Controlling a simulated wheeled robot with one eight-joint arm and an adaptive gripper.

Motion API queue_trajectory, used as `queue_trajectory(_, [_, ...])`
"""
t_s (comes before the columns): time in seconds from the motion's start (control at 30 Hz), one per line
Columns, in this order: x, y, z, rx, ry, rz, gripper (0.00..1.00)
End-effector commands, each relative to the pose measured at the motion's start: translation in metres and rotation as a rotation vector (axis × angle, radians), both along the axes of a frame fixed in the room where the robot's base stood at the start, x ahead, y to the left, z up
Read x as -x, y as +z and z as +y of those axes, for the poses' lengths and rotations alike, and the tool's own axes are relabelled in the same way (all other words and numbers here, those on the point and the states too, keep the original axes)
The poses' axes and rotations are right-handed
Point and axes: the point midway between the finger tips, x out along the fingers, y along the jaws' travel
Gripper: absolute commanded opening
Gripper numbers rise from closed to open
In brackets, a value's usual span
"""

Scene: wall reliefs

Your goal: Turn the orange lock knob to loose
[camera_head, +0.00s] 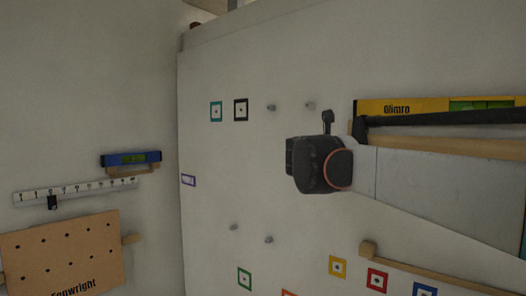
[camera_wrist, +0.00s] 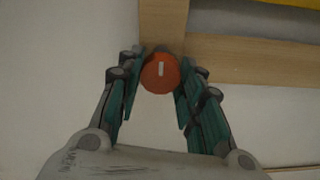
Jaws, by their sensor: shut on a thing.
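The orange lock knob (camera_wrist: 160,73) is round, with a pale upright mark on its face. It sits at the lower end of an upright wooden strip (camera_wrist: 162,22) in the wrist view. My gripper (camera_wrist: 161,60) has its two green-padded fingers on either side of the knob and is shut on it. In the head view the knob and my fingers cannot be made out; my arm covers that part of the wall.
A yellow Glimro level (camera_head: 398,107) lies at the upper right above a wooden rail. Several coloured square markers and grey pegs (camera_head: 271,107) dot the white panel. A pegboard (camera_head: 66,254), ruler (camera_head: 80,190) and blue level (camera_head: 130,158) are on the left wall.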

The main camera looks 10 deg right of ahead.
Motion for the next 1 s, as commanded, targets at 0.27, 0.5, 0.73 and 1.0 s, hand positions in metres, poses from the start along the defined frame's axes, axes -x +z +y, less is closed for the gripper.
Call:
queue_trajectory(0.27, [0.001, -0.001, 0.0, -0.001, 0.0, 0.0, 0.54])
queue_trajectory(0.5, [0.002, 0.0, 0.003, -0.001, 0.001, 0.0, 0.54])
queue_trajectory(0.73, [0.022, 0.0, 0.029, -0.001, 0.006, 0.0, 0.54])
queue_trajectory(1.0, [0.055, -0.001, 0.07, -0.002, 0.003, 0.0, 0.54])
